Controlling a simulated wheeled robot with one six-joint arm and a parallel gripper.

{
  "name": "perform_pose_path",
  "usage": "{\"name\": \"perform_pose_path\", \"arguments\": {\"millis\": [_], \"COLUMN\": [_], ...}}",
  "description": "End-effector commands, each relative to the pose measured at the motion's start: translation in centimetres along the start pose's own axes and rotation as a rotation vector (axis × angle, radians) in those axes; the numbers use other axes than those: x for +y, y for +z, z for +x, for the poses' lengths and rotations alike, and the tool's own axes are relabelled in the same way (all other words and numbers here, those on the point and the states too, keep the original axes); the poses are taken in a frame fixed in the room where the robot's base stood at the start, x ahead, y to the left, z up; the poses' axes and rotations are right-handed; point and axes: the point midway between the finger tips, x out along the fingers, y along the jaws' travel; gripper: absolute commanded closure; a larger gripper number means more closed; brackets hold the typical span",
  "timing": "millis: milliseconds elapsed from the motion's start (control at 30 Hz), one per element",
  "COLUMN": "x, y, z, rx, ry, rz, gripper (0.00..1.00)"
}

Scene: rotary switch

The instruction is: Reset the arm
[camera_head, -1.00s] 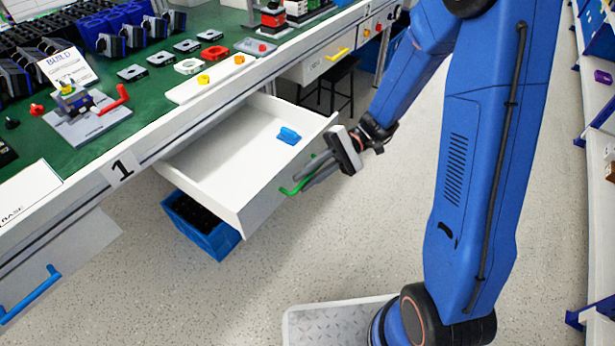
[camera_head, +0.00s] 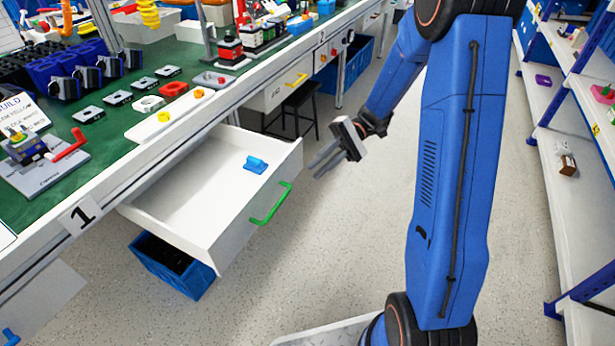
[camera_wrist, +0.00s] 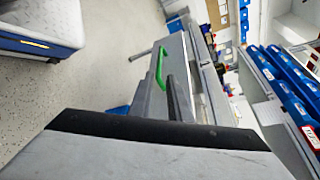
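My gripper (camera_head: 316,169) hangs in free air to the right of the open white drawer (camera_head: 235,232). Its two fingers point left and down and stand a little apart, with nothing between them. The drawer's green handle (camera_head: 271,203) is on its front face, clear of the fingers in the head view. A blue part (camera_head: 256,164) lies inside the drawer.
The green-topped workbench (camera_head: 110,128) runs along the left, with parts on it. A blue crate (camera_head: 172,266) sits on the floor under the drawer. A dark stool (camera_head: 296,105) stands under the bench. Shelves (camera_head: 560,190) line the right. The floor between is open.

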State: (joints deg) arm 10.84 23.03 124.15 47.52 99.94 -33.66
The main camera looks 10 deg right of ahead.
Motion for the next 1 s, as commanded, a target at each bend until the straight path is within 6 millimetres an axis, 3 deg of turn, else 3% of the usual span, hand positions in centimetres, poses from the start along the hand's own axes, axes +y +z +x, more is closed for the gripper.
{"name": "perform_pose_path", "arguments": {"millis": [200, 733, 1000], "x": [0.0, 0.0, -0.3], "y": [0.0, 0.2, 3.2], "z": [-1.4, -1.4, 0.0], "rx": [0.000, 0.002, 0.049], "ry": [0.001, 0.007, 0.147], "rz": [0.000, 0.000, 0.004], "gripper": [0.83, 0.83, 0.83]}}
